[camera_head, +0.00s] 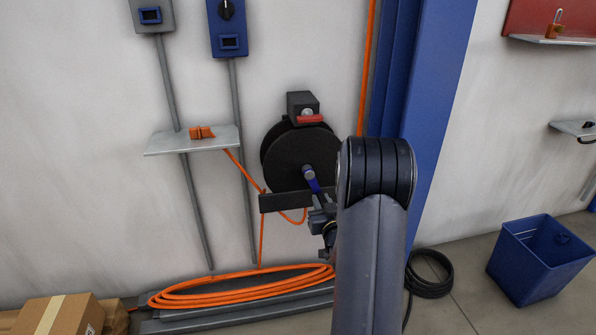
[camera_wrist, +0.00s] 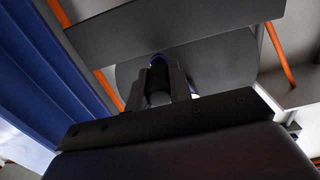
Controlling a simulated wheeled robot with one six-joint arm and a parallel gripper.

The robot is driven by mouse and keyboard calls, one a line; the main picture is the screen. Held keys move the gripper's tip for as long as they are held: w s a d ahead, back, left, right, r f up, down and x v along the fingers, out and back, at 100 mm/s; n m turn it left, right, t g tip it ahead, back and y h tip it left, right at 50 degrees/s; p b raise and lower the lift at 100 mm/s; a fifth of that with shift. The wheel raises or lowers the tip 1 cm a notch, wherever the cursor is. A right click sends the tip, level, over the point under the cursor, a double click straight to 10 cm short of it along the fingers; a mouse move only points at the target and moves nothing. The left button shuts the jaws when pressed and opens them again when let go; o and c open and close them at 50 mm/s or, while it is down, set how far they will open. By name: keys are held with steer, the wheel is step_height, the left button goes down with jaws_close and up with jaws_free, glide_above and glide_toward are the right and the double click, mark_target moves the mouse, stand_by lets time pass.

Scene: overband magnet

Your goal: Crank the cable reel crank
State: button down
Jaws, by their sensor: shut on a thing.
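The cable reel (camera_head: 298,157) is a black drum on the wall with a dark box above it. Its crank (camera_head: 312,180) has a grey hub and a blue arm that slopes down to the right from the reel's centre. My gripper (camera_head: 322,212) is at the lower end of the crank, partly hidden behind my arm. In the wrist view my gripper (camera_wrist: 160,85) is shut on the blue crank's end, with the reel's dark disc (camera_wrist: 215,62) behind it. The crank's handle is mostly hidden between the fingers.
A dark bar (camera_head: 285,201) crosses below the reel. An orange cable (camera_head: 245,290) lies coiled on the floor rack. A small shelf (camera_head: 160,144) is at left, a blue column (camera_head: 440,80) and a blue bin (camera_head: 540,260) at right, and cardboard boxes (camera_head: 50,315) at lower left.

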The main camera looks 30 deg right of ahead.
steer(key=shift+s+d+r+p, duration=0.2)
steer(key=shift+d+r+p, duration=0.1)
steer(key=shift+d+r, duration=0.7)
steer(key=shift+s+d+r+p, duration=0.25)
steer(key=shift+d+r+p, duration=0.35)
steer(key=shift+d+r, duration=0.25)
steer(key=shift+a+r, duration=0.1)
steer(key=shift+r, duration=0.05)
steer(key=shift+s+d+r+p, duration=0.1)
steer(key=shift+d+r+p, duration=0.05)
steer(key=shift+r+p, duration=0.35)
steer(key=shift+d+r+p, duration=0.15)
steer(key=shift+r+p, duration=0.1)
steer(key=shift+r, duration=0.3)
